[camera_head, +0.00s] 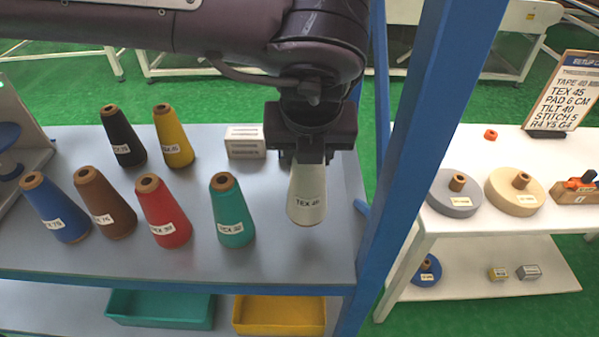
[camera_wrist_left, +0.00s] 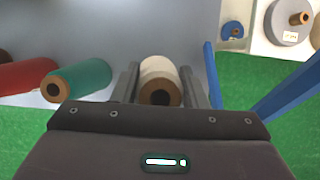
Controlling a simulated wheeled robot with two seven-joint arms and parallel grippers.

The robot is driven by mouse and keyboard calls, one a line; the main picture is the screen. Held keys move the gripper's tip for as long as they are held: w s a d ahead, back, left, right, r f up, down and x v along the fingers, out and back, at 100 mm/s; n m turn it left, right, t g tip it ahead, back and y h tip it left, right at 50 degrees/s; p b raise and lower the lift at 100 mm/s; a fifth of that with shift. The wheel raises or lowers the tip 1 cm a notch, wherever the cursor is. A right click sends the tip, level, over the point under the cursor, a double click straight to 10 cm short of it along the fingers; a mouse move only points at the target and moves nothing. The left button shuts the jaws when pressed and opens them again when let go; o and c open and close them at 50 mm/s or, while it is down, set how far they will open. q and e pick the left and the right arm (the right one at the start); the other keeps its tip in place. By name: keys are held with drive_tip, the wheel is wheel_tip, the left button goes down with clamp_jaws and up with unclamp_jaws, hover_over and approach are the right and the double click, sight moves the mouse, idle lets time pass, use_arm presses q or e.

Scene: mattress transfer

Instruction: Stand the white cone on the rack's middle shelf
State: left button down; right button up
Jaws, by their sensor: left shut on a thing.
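The white cone (camera_head: 307,205), with a label that appears to read TEX 45, is upright near the right end of the rack's grey shelf (camera_head: 290,262). My left gripper (camera_head: 311,160) comes down from above and is shut on the upper part of the cone. In the left wrist view the white cone (camera_wrist_left: 160,82) sits between the two fingers (camera_wrist_left: 160,90), its brown top end facing the camera. I cannot tell whether the cone's base touches the shelf. My right gripper is in neither view.
A green cone (camera_head: 231,210) stands just left of the white one, with red, brown, blue, black and yellow cones further left. A small white box (camera_head: 245,142) lies behind. A blue post (camera_head: 415,130) rises close on the right. Teal (camera_head: 160,308) and yellow (camera_head: 280,314) bins sit below.

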use_arm(q)
drive_tip(key=shift+w+f, duration=0.1)
drive_tip(key=shift+f, duration=2.55)
drive_tip(key=c, duration=0.9)
unclamp_jaws()
drive_tip(key=shift+o, duration=0.2)
drive_tip(key=shift+r, duration=0.25)
drive_tip(key=v, duration=1.1)
drive_tip(key=shift+s+r, duration=0.25)
drive_tip(key=shift+r, duration=0.1)
